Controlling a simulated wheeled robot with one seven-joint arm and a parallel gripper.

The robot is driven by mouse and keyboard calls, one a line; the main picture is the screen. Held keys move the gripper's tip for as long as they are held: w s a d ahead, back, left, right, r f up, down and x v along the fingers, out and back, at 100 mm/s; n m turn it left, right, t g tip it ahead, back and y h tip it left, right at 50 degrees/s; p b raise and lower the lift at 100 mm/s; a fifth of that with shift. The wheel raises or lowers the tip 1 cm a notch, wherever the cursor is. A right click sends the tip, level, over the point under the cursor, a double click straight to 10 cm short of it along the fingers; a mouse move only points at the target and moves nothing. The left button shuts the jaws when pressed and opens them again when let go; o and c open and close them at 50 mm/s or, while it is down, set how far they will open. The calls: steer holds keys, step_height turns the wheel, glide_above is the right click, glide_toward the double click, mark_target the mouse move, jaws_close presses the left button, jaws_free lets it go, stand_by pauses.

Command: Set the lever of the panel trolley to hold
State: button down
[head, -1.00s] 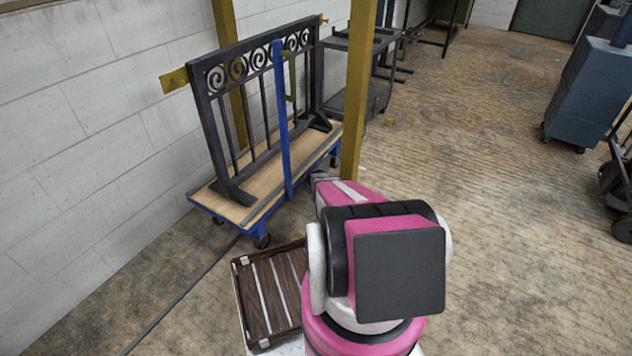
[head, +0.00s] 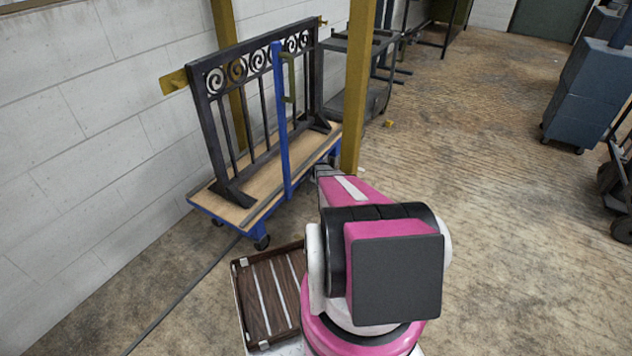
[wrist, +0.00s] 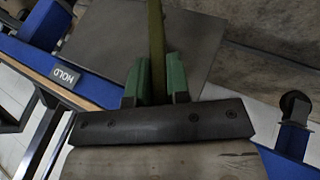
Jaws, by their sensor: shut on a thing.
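The panel trolley (head: 219,209) is a blue-framed cart with a wooden deck, carrying a dark scrollwork gate panel (head: 203,105) upright beside the wall. In the wrist view my gripper (wrist: 156,78) has green fingers, shut on an olive-yellow lever (wrist: 156,25). The lever stands in front of a grey plate (wrist: 108,42). A HOLD label (wrist: 65,76) sits on the trolley's blue rail, left of the lever and apart from it. In the head view my gripper (head: 323,172) is at the trolley's near right end, and the lever cannot be made out there.
A yellow post (head: 357,90) rises just right of the trolley, close to my gripper. A dark cart (head: 352,103) stands behind it. A blue-grey cabinet (head: 585,95) is at the far right. The floor between is open.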

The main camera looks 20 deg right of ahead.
steer(key=shift+w+d+r, duration=0.1)
steer(key=shift+d, duration=0.1)
steer(key=c, duration=1.1)
jaws_free()
steer(key=shift+r, duration=0.1)
steer(key=v, duration=1)
steer(key=shift+d+r, duration=0.1)
steer(key=shift+r, duration=0.25)
